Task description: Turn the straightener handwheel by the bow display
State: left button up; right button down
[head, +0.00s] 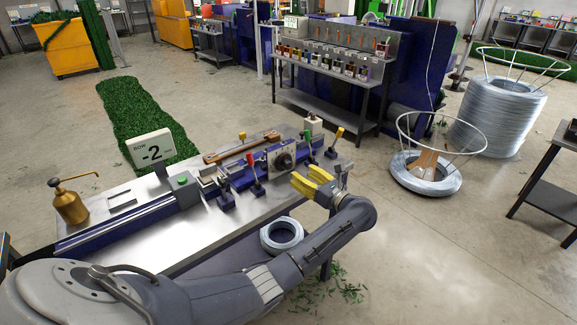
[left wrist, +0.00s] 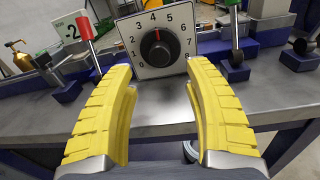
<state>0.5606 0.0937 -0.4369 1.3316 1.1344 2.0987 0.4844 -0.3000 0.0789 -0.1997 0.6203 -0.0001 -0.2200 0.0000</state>
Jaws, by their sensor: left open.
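The straightener handwheel is a black knob (head: 284,160) on a pale square plate at the front of the bench. In the left wrist view the knob (left wrist: 158,50) sits inside a ring of numbers, with its red mark near the top, around 4. The bow display (head: 152,148) is a white sign reading -2, left on the bench; it also shows partly in the left wrist view (left wrist: 72,30). My left gripper (head: 306,178) is open and empty, its yellow fingers in front of the dial and apart from it. In the left wrist view the knob lies between and beyond the fingertips (left wrist: 157,76).
A red-handled lever (head: 253,172) stands left of the dial, a green-handled one (head: 308,140) and a yellow-handled one (head: 336,140) to its right. A brass oil can (head: 68,204) stands at the bench's left end. A wire coil (head: 282,234) lies below the front edge.

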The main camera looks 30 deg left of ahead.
aim_at(290, 166)
pick_arm(q)
jog(key=shift+x, duration=3.9)
jog(key=shift+c, duration=0.5)
grip_shut()
